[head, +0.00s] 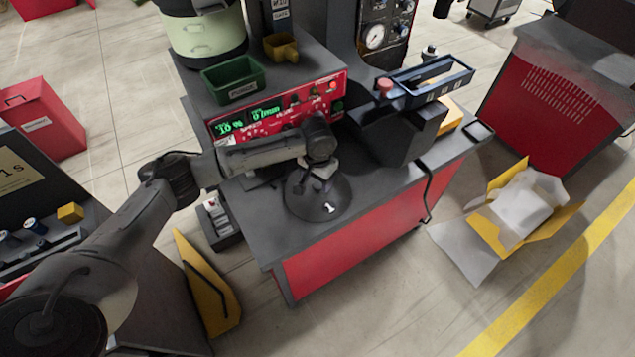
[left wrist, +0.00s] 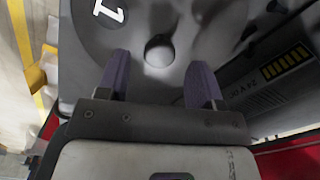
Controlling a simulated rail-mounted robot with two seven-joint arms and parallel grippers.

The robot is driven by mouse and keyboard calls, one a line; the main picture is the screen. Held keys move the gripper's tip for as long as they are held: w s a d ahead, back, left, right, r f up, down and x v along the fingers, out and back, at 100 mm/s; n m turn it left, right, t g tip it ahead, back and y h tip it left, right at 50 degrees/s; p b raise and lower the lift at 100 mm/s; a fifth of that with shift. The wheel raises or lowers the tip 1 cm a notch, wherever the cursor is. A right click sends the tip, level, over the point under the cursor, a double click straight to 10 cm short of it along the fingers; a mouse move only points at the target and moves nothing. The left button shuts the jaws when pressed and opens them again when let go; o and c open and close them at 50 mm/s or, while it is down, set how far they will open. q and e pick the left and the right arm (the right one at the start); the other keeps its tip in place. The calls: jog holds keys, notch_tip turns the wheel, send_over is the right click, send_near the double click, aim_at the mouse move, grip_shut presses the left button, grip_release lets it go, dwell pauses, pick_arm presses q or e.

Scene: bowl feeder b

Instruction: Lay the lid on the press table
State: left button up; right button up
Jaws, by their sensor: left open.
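The lid (head: 318,205) is a dark grey round disc marked with a white 1. In the head view it lies on the grey top of the press table (head: 385,192), near its front edge. My left gripper (head: 319,180) is above the lid, pointing down, and hides part of it. In the left wrist view the lid (left wrist: 125,40) fills much of the upper picture, with its round knob (left wrist: 159,50) just beyond the fingertips. The purple fingers of my left gripper (left wrist: 160,75) are spread apart with nothing between them. My right gripper is not in view.
A red control panel (head: 285,108) with green digits stands behind the lid. A green bin (head: 234,82), a small yellow bin (head: 281,48) and a blue tray (head: 432,80) sit higher up. An open yellow carton (head: 490,235) lies on the floor at right.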

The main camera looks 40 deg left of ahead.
aim_at(317, 185)
pick_arm(q)
notch_tip(317, 185, up, 9)
jog(key=p, duration=0.2)
jog(key=s+d+f+m, duration=0.1)
jog(key=s+d+f, duration=0.1)
jog(key=d, duration=0.1)
jog(key=s+d+f+m, duration=0.1)
jog(key=s+d+f, duration=0.1)
jog(key=d+f, duration=0.1)
jog(key=s+d+f+m, duration=0.1)
jog(key=s+d+f, duration=0.1)
jog(key=d+f, duration=0.1)
jog(key=shift+d+f+t+h, duration=0.1)
jog(key=shift+t+h, duration=0.2)
jog(key=shift+h, duration=0.1)
jog(key=s+d+f+m+t+h, duration=0.1)
jog(key=s+d+f+m, duration=0.1)
jog(key=s+d+f, duration=0.45)
jog(key=s+a+n+t, duration=0.1)
jog(key=s, duration=0.9)
jog(key=s+a+r+n+t+y, duration=0.1)
jog(key=s+a, duration=0.1)
jog(key=s, duration=0.8)
jog(key=shift+a+r+y, duration=0.2)
jog(key=shift+a+y, duration=0.1)
